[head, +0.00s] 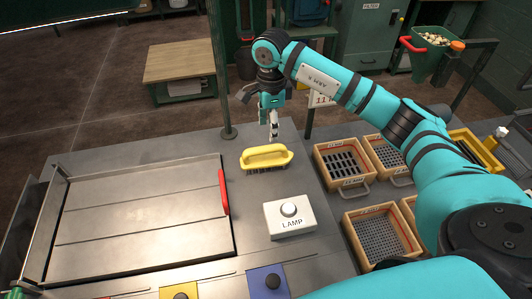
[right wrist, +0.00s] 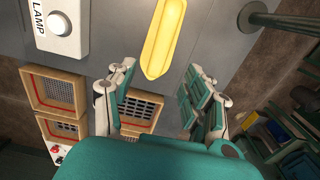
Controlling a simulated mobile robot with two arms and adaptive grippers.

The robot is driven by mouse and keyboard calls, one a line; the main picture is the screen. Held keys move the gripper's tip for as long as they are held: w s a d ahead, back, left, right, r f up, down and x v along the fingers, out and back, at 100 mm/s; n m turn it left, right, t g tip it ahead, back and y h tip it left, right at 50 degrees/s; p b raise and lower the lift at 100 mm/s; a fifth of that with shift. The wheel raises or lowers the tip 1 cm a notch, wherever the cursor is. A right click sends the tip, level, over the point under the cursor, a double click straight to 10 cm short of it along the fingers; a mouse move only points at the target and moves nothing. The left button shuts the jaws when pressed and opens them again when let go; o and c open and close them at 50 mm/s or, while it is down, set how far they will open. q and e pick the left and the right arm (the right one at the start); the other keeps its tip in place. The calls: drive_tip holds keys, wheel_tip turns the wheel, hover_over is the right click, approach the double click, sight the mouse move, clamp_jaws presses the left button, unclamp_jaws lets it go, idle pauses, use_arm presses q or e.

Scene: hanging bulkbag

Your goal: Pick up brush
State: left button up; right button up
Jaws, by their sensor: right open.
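The brush (head: 264,152) has a yellow handle and dark bristles. It rests bristles down on the grey metal bench, near its far edge. My right gripper (head: 272,136) points down just above and behind the brush in the head view. In the right wrist view the brush's yellow handle (right wrist: 163,42) lies ahead of the open fingers (right wrist: 160,92), roughly in line with the gap between them. The fingers hold nothing. The bristles are hidden in the wrist view. My left gripper does not show.
A white lamp button box (head: 290,216) stands in front of the brush. A metal tray (head: 140,222) with a red handle (head: 224,192) lies to the left. Wooden-framed sieve boxes (head: 343,161) are to the right. A green post (head: 222,80) rises behind the brush.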

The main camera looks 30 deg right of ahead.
sight(266, 147)
wheel_tip(266, 147, down, 4)
drive_tip(key=shift+w+p, duration=0.15)
drive_tip(key=shift+p, duration=0.35)
drive_tip(key=shift+f, duration=0.2)
drive_tip(key=shift+a+f+p, duration=0.15)
drive_tip(key=shift+a+p, duration=0.05)
drive_tip(key=shift+p, duration=0.1)
drive_tip(key=f, duration=0.1)
drive_tip(key=f+p, duration=0.1)
drive_tip(key=f, duration=0.1)
drive_tip(key=f+p, duration=0.1)
drive_tip(key=shift+a+f, duration=0.4)
drive_tip(key=shift+c, duration=0.9)
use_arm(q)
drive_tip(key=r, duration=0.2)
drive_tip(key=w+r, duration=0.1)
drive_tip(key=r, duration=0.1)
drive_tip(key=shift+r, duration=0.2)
use_arm(e)
clamp_jaws()
